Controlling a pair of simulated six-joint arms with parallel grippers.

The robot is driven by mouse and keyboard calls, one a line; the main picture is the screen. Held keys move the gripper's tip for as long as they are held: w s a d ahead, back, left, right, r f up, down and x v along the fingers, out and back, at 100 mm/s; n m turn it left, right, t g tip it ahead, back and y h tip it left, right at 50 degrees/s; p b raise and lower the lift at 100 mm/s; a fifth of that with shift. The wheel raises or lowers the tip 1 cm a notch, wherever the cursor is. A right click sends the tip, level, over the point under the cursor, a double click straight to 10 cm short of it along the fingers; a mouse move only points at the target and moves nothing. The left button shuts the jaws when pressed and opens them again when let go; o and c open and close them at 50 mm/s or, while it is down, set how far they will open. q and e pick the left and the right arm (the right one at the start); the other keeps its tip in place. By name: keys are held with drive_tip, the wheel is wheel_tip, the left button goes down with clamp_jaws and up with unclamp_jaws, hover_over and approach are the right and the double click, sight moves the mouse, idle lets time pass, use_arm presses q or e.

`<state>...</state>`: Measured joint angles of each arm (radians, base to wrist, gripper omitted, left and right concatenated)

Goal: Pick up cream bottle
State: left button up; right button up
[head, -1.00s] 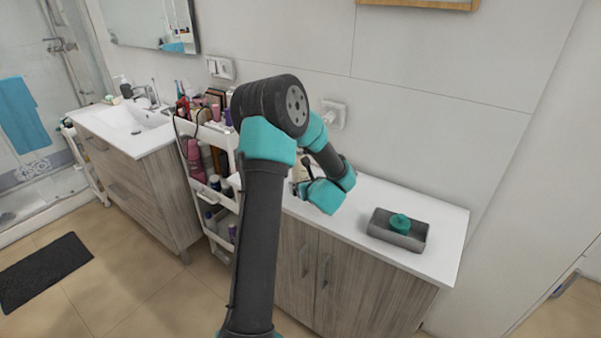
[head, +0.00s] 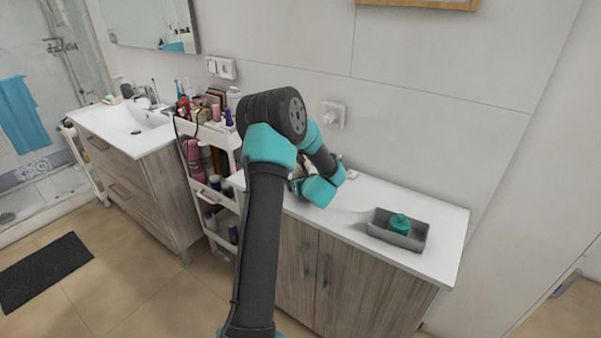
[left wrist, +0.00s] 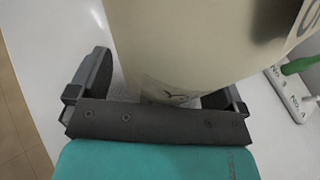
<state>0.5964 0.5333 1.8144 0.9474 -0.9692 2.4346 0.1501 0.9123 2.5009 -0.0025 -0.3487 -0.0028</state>
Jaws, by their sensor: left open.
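The cream bottle (left wrist: 190,45), a large pale beige, glossy container with dark lettering, fills the top of the left wrist view. It stands between the two dark fingers of my left gripper (left wrist: 160,92). The fingers are open, one on each side; a gap shows at the left finger, and contact at the right one is unclear. In the head view my left gripper (head: 297,186) is over the white counter (head: 350,205), mostly hidden by my own wrist and arm. The bottle is almost wholly hidden there. My right gripper is not in view.
A grey tray (head: 380,234) with a green jar (head: 399,223) is on the right of the counter. A white cart (head: 215,196) crowded with cosmetics stands left of the counter. Small white stands with a green item (left wrist: 298,65) lie right of the bottle in the wrist view.

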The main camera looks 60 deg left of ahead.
sight(303, 174)
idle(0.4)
use_arm(q)
drive_tip(key=c, duration=1.3)
drive_tip(key=shift+o, duration=0.2)
drive_tip(key=shift+r, duration=0.1)
drive_tip(key=shift+r, duration=1.85)
drive_tip(key=s+d+r, duration=0.1)
drive_tip(key=s+d, duration=0.8)
drive_tip(key=d, duration=0.4)
drive_tip(key=shift+d, duration=0.2)
drive_tip(key=shift+r, duration=0.1)
